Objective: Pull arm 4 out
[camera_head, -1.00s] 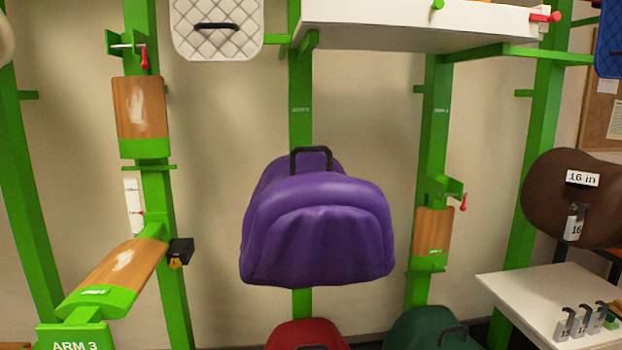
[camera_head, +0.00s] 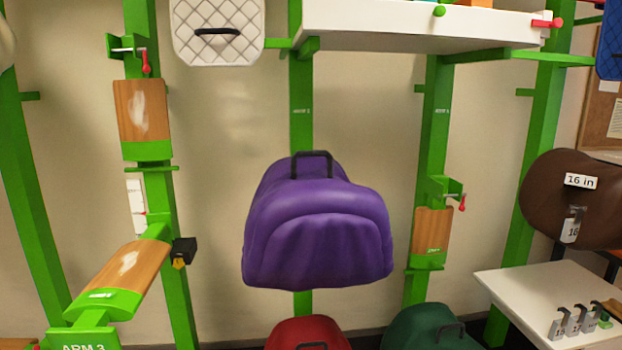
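My gripper is not in view. A folded wooden-faced arm (camera_head: 432,232) hangs upright against the green post at the centre right. Its small label is too small to read, and a red-tipped pin (camera_head: 462,203) sits in a bracket above it. Another folded arm (camera_head: 141,110) stands upright on the left post, with a red-handled pin (camera_head: 145,62) above it. Arm 3 (camera_head: 128,268) sticks out at the lower left, its label partly cut off at the bottom edge. I cannot tell by label which folded arm is arm 4.
A purple covered saddle (camera_head: 316,235) hangs mid-view between the posts. Red (camera_head: 308,334) and green (camera_head: 425,328) covers are below. A white shelf (camera_head: 400,28) crosses the top.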

